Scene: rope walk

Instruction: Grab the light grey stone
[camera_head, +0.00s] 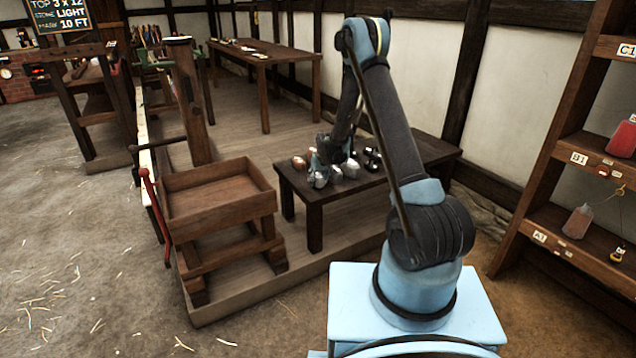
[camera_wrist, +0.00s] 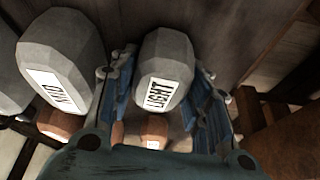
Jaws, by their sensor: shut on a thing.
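The light grey stone (camera_wrist: 165,62), a faceted block with a white label reading LIGHT, is between the two blue fingers of my gripper (camera_wrist: 163,90) in the wrist view. My gripper is shut on it. In the head view my gripper (camera_head: 326,164) is low over the near left part of a dark wooden bench (camera_head: 316,208). The stone is partly hidden there by the fingers. I cannot tell whether it is clear of the bench.
Another grey stone (camera_wrist: 60,62), with a label that seems to read MID, stands close left of my gripper. A copper-coloured piece (camera_head: 299,162) and several other pieces lie on the bench. An empty wooden tray stand (camera_head: 218,212) is left; a shelf rack (camera_head: 575,250) is right.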

